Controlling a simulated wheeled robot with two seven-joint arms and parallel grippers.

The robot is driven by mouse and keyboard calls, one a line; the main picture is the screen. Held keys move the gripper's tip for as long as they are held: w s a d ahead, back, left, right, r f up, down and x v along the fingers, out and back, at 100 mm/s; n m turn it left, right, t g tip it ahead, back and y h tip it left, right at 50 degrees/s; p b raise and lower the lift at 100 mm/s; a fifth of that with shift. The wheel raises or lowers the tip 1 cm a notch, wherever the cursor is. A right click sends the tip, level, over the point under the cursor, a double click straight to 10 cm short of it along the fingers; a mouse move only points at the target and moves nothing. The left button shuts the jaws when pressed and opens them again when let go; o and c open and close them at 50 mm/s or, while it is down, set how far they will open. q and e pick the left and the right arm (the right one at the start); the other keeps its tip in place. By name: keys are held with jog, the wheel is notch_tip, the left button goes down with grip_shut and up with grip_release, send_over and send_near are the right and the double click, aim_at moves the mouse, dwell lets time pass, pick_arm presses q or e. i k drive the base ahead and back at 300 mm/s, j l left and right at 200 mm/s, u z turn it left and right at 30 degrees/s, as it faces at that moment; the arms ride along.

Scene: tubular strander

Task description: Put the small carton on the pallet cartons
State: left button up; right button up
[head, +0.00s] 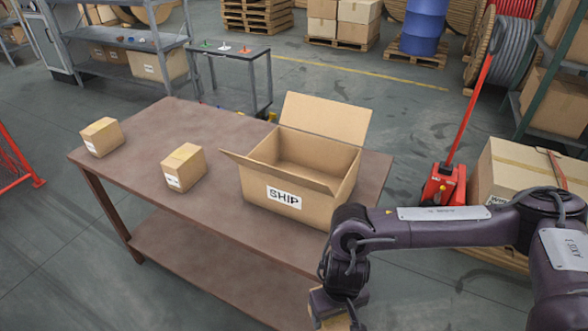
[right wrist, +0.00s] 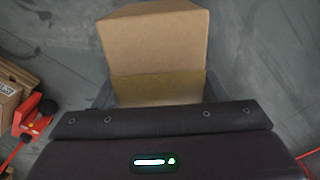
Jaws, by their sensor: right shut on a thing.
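My right gripper (head: 338,296) is at the lower right of the head view, in front of the table's near edge. It is shut on a small carton (head: 330,316), partly hidden by the gripper and cut off by the frame's bottom. In the right wrist view the carton (right wrist: 155,50) sticks out beyond the gripper, over grey floor. A large taped carton (head: 535,168) stands on a wooden pallet (head: 500,249) at the right, partly behind my right arm. More cartons (head: 340,18) stand on a pallet at the back. My left gripper is not in view.
The brown table (head: 225,208) carries an open SHIP box (head: 300,175) and two small cartons (head: 184,167) (head: 101,137). A red pallet jack (head: 443,186) with a raised handle stands beside the right pallet. A green-posted shelf (head: 553,85) is behind it.

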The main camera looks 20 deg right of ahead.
aim_at(520, 170)
jog(key=l+z, duration=0.15)
jog(key=l, duration=0.35)
jog(key=l+z, duration=0.15)
jog(key=l, duration=0.3)
jog(key=i+l+z, duration=0.15)
jog(key=l, duration=0.3)
jog(key=l+z, duration=0.15)
jog(key=l, duration=0.3)
jog(key=i+l+z, duration=0.15)
jog(key=l, duration=0.3)
jog(key=i+l+z, duration=0.35)
jog(key=i, duration=0.6)
jog(key=i+z, duration=0.4)
jog(key=i, duration=0.55)
jog(key=i+j+z, duration=0.15)
jog(key=i+j, duration=0.55)
jog(key=i, duration=0.15)
